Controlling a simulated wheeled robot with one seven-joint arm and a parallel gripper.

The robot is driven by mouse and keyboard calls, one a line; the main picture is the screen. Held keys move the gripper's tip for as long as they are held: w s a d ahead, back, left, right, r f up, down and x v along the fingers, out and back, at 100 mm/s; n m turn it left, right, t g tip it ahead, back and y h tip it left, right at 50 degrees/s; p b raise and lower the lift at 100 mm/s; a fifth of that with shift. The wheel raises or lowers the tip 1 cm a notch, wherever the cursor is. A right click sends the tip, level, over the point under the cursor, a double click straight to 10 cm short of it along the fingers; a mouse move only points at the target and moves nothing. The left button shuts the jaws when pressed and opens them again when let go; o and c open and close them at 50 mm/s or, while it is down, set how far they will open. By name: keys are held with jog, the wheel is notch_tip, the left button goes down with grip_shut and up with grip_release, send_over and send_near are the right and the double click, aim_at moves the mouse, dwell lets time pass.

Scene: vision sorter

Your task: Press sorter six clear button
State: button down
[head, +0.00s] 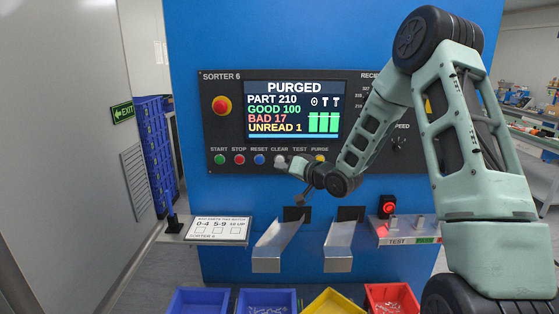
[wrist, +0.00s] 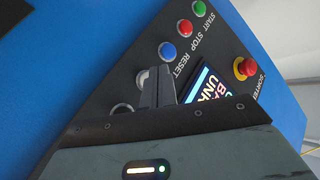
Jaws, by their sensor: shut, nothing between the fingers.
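The sorter six panel (head: 230,135) is a dark plate on a blue machine. Its screen (head: 293,109) reads PURGED, PART 210, GOOD 100, BAD 17, UNREAD 1. The clear button (head: 280,160) is pale, under the label CLEAR, just left of my gripper (head: 296,165). In the wrist view the clear button (wrist: 143,77) shows past the blue reset button, beside my fingertips (wrist: 158,72) and partly hidden by them. My fingers are shut and empty, close to the panel. I cannot tell whether they touch the button.
Start (head: 219,159), stop (head: 239,159) and reset (head: 259,159) buttons line up left of clear; the purge button (head: 320,158) is to the right. A red emergency knob (head: 221,105) is above. Two metal chutes (head: 267,262) and several bins (head: 199,302) are below.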

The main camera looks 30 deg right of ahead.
jog(key=shift+w+d, duration=0.4)
jog(key=shift+w, duration=0.15)
jog(key=shift+w, duration=0.1)
dwell(1.7)
jog(key=shift+w+d, duration=0.25)
jog(key=shift+w+d, duration=0.2)
jog(key=shift+w, duration=0.15)
dwell(0.7)
dwell(0.3)
jog(key=shift+s+a, duration=0.45)
jog(key=shift+s, duration=0.25)
jog(key=shift+s+a+b, duration=0.25)
jog(key=shift+s+a, duration=0.45)
jog(key=shift+s, duration=0.35)
jog(key=shift+s+a+b, duration=0.25)
jog(key=shift+s+a, duration=0.45)
jog(key=shift+s, duration=0.35)
